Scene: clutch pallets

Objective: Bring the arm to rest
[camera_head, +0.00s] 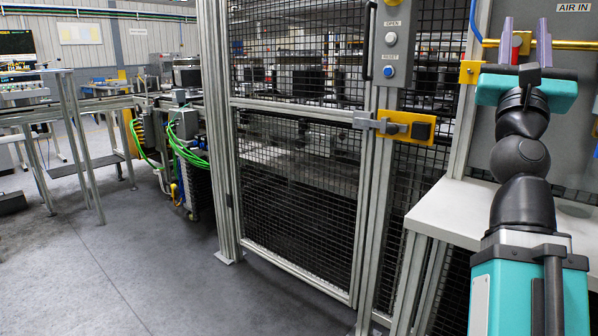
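My arm rises from the bottom right of the head view, with a teal base and black joints. My gripper (525,42) is at the upper right, pointing up and away. Its two pale purple fingers stand apart with a gap between them, so it is open. No held thing shows between the fingers; a red fitting and a yellow pipe show behind them. The gripper is in front of the panel marked AIR IN, and I cannot tell its distance from that panel.
A white shelf (458,215) lies beside and beneath my arm. A black mesh cage door (300,190) with a yellow latch (408,127) stands in the middle. A button panel (392,45) is on its post. The grey floor (130,265) at left is clear.

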